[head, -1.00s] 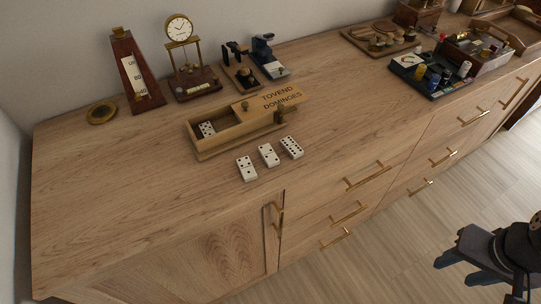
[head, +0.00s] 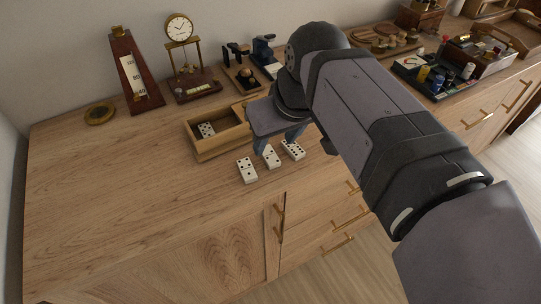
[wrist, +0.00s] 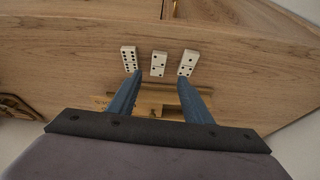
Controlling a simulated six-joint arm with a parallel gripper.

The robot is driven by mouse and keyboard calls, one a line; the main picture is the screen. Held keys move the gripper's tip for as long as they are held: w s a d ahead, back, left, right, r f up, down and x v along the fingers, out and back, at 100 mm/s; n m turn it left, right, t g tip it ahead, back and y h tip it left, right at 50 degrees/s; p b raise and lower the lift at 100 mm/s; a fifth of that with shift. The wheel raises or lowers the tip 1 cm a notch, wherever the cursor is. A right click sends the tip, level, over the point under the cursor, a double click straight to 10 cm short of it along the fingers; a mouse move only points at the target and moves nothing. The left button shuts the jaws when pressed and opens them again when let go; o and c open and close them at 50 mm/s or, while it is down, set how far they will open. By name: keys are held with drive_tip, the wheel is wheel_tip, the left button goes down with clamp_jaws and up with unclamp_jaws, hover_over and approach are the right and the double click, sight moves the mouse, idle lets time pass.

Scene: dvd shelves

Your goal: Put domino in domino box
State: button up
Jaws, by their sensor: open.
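Three white dominoes with black pips lie in a row on the wooden cabinet top: the left one (head: 246,169), the middle one (head: 271,157) and the right one (head: 293,150). In the wrist view their order is mirrored, with the many-pipped one (wrist: 129,58) at left, the middle one (wrist: 158,64) and another (wrist: 188,62) at right. The wooden domino box (head: 222,147) is behind them, partly uncovered, with a domino (head: 206,129) inside. My gripper (head: 277,143) is open and empty above the row, fingers pointing down; its palm hides the box's right part and lid.
A brass disc (head: 100,113), a metronome (head: 135,72), a clock (head: 181,50) and small stands (head: 242,70) line the back. A tray of small bottles (head: 436,75) stands at right. The cabinet top at left is clear.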

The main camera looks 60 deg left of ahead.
sight(270, 155)
drive_tip(key=shift+w+b+x, duration=0.1)
drive_tip(key=shift+b+x, duration=0.1)
drive_tip(key=shift+x, duration=1.65)
drive_tip(key=shift+w+b+x, duration=0.15)
drive_tip(key=shift+x, duration=1.65)
drive_tip(key=shift+d, duration=0.1)
clamp_jaws()
